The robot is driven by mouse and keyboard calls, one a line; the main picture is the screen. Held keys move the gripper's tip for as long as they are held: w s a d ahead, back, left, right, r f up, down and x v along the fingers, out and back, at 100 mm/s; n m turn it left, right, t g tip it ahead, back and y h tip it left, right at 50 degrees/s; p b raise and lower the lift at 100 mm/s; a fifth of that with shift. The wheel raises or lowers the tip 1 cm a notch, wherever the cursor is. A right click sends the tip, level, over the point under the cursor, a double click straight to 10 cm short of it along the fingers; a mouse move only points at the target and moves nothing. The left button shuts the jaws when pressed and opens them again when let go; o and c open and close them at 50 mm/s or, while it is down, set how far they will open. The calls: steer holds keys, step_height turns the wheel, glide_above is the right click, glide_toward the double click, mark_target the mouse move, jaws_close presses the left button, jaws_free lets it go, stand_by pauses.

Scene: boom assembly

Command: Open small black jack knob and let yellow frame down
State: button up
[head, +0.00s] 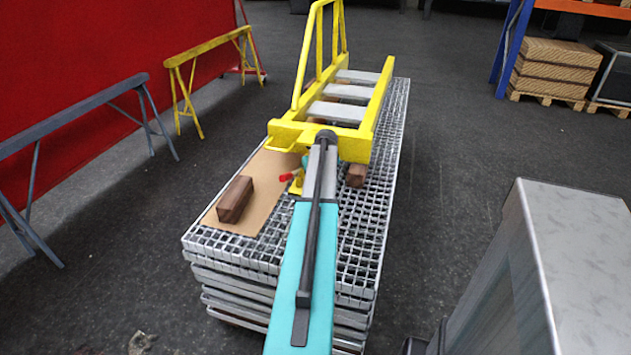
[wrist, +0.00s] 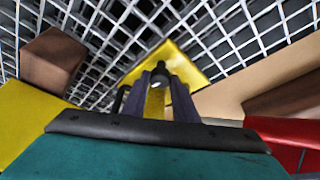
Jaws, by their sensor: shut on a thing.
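The yellow frame (head: 350,145) lies along the stack of gratings, with wooden blocks under it. It rests near its front end close to the jack, which is mostly hidden behind my arm in the head view. There the jack's red handle (head: 287,177) and yellow base (head: 296,187) show. In the wrist view the yellow base plate (wrist: 190,62) sits on the grating. My gripper (wrist: 161,80) has its two dark fingers on either side of the small black knob (wrist: 160,72) and is shut on it. In the head view the gripper is hidden.
A wooden block (head: 235,198) lies on a cardboard sheet (head: 264,172) at left. Another block (head: 356,176) is right of the arm and shows in the wrist view (wrist: 50,62). Trestles (head: 188,95) stand left; a grey cabinet (head: 575,240) stands right.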

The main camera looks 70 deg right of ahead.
steer(key=shift+s+d, duration=0.1)
stand_by(0.4)
steer(key=o, duration=1)
steer(key=shift+r, duration=0.1)
steer(key=v, duration=1.3)
steer(key=shift+s+r, duration=0.15)
steer(key=shift+r, duration=0.1)
